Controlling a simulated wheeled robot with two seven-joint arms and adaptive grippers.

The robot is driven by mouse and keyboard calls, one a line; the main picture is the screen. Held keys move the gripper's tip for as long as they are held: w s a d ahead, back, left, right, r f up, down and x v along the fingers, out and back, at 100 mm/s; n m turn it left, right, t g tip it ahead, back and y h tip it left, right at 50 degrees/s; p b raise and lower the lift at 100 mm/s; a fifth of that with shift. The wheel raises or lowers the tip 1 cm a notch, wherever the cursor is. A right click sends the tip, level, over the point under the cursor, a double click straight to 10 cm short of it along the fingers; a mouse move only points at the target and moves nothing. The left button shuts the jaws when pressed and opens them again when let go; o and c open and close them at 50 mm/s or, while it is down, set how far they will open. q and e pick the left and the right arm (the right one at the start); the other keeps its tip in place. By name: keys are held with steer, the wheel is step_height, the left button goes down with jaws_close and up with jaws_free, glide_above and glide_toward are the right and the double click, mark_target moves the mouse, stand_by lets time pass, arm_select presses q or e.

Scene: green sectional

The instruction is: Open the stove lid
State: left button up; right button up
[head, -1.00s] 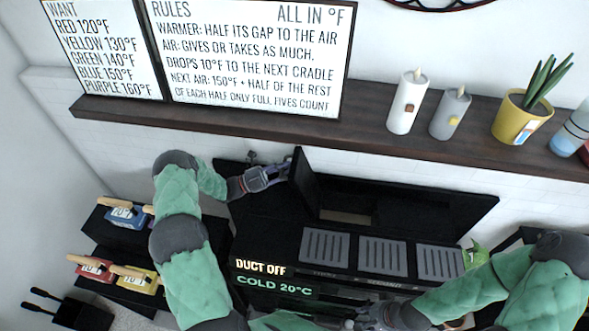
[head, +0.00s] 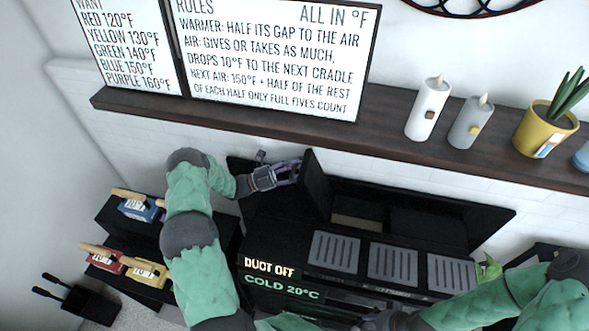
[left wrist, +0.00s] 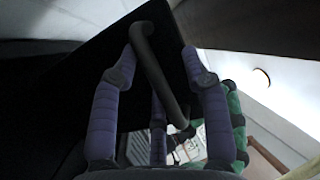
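The black stove (head: 440,275) stands below the shelf, with grey slatted plates on its front part. Its black lid (head: 315,188) stands nearly upright at the left end of a dark opening. My left gripper (head: 288,172) is at the lid's left side. In the left wrist view, the lid's dark panel (left wrist: 75,85) carries a grey bar handle (left wrist: 160,72). The fingers of my left gripper (left wrist: 158,85) are spread apart, with the handle between them; contact is unclear. My right gripper (head: 385,322) is low at the bottom edge, cut off, its fingers not clear.
A dark shelf (head: 300,130) above the stove holds signs, two candles (head: 428,108) and a yellow plant pot (head: 545,130). Blue, red and yellow handled blocks (head: 140,208) sit on black stands at left. The stove front displays "DUCT OFF" and "COLD 20°C".

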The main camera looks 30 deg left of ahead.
arm_select(q)
steer(key=shift+s+d+f, duration=0.1)
steer(key=v, duration=1.2)
stand_by(0.4)
